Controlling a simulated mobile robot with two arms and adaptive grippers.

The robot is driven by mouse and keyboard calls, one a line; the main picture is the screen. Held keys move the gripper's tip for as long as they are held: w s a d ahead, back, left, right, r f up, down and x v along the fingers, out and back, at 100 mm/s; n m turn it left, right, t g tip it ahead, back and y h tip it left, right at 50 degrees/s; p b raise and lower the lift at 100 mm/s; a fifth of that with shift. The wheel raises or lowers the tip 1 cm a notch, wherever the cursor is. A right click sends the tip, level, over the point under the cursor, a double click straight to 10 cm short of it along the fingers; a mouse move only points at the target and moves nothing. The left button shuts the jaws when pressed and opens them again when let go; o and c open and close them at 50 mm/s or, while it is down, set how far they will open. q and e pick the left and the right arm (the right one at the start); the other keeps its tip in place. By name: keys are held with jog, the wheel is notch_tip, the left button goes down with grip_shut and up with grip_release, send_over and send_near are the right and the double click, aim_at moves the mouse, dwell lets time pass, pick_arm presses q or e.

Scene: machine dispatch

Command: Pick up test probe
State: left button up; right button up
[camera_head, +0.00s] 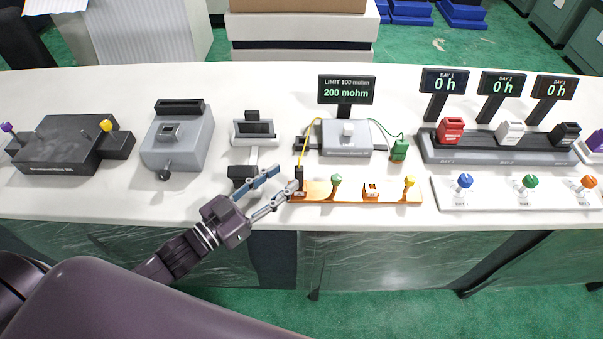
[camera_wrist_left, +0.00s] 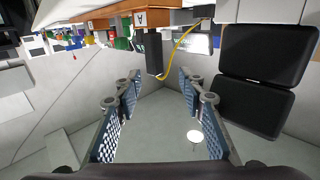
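The test probe (camera_head: 299,175) looks like the small black block with a yellow cable at the left end of an orange strip (camera_head: 322,198). The cable runs up to the grey meter (camera_head: 346,140), whose display (camera_head: 346,91) reads 200 mohm. In the left wrist view the probe (camera_wrist_left: 153,52) is dark and upright, ahead of the gap between my fingers. My left gripper (camera_head: 285,180) is open, with its fingertips just left of the probe. The left wrist view shows both fingers (camera_wrist_left: 160,88) spread with nothing between them. My right gripper is not in view.
A green clip (camera_head: 399,149) on a green cable lies right of the meter. Green, orange and yellow pieces stand along the orange strip. A grey-and-black fixture (camera_head: 254,130) stands left of the meter. A dark rack (camera_head: 495,148) and white knob strip (camera_head: 500,196) lie right.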

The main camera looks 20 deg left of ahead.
aim_at(295, 173)
pick_arm(q)
jog(key=shift+w+d, duration=0.25)
jog(key=shift+w, duration=0.05)
jog(key=shift+w+d, duration=0.25)
jog(key=shift+w, duration=0.05)
jog(key=p+x, duration=0.1)
jog(key=x, duration=0.2)
jog(key=shift+d+f, duration=0.1)
jog(key=shift+d, duration=0.2)
jog(key=shift+w+d+f, duration=0.1)
jog(key=shift+w+d, duration=0.1)
jog(key=shift+w, duration=0.25)
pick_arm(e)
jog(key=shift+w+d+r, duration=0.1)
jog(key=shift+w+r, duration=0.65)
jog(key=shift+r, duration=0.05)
pick_arm(q)
grip_shut()
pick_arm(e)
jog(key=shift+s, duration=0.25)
